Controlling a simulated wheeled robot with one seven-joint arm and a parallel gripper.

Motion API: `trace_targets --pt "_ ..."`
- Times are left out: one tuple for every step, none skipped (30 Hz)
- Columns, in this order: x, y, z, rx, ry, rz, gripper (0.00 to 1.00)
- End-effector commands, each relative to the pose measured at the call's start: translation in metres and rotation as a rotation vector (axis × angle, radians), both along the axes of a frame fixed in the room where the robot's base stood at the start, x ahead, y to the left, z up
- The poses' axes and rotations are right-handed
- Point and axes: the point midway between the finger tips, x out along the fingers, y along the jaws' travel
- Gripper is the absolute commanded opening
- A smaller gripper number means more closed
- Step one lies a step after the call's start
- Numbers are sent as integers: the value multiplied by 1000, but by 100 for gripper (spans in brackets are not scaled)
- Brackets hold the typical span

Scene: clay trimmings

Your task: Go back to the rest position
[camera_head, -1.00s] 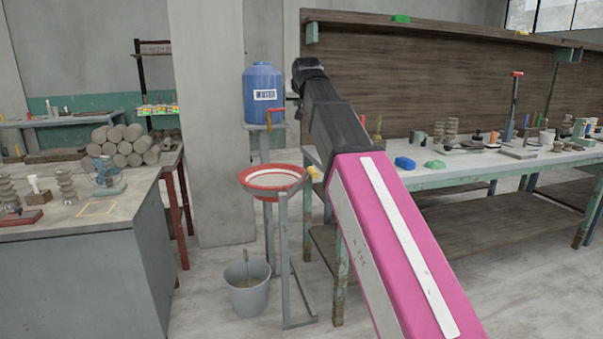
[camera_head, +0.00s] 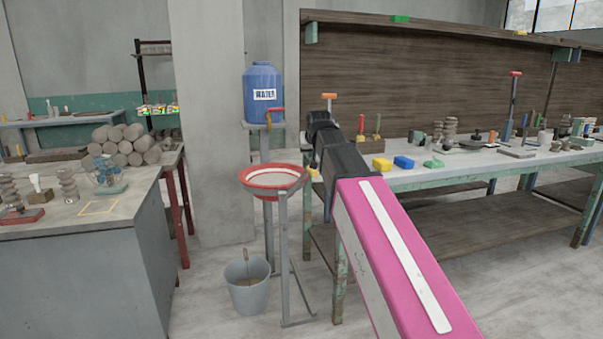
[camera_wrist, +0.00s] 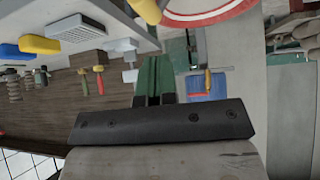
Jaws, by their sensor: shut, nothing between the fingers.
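My arm (camera_head: 390,250), pink with a white stripe and dark end links, reaches forward from the lower right in the head view. Its dark far end (camera_head: 322,125) is just right of the blue water container. My gripper itself is not clear there, hidden behind the arm's end links. In the wrist view my gripper (camera_wrist: 154,62) shows as narrow dark-green fingers beyond a dark bar. The fingers are together and hold nothing.
The blue water container (camera_head: 263,93) stands above a red-rimmed basin (camera_head: 247,181) on a metal stand. A grey bucket (camera_head: 247,295) is on the floor. A workbench (camera_head: 480,167) with tools is at right; a grey table (camera_head: 75,280) is at left.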

Motion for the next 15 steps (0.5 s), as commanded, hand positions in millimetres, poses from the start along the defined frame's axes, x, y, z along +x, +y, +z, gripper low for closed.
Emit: trace_targets --pt "-6 -8 -26 -5 32 -7 0" --pt "-8 -12 -38 -9 48 -11 0" --pt "-11 -18 -56 -13 72 -17 0" --pt "-14 -22 -68 -15 89 -21 0" --pt "-17 -26 -81 -18 106 -24 0" --pt "-21 -32 -97 -22 128 -29 0" --pt "-24 -36 -109 -24 146 -33 0" --pt "-28 -40 -121 -27 163 -36 0" --pt "-33 -46 -137 -30 187 -42 0" --pt "-37 -50 -149 -32 204 -45 0" --pt "-41 -54 -161 -34 222 -49 0" --pt "-47 -59 -176 -36 245 -54 0" --pt "-52 -63 -187 -39 262 -58 0" --pt "-57 -67 -199 -40 279 -61 0" --pt "-64 -72 -213 -42 302 -66 0"
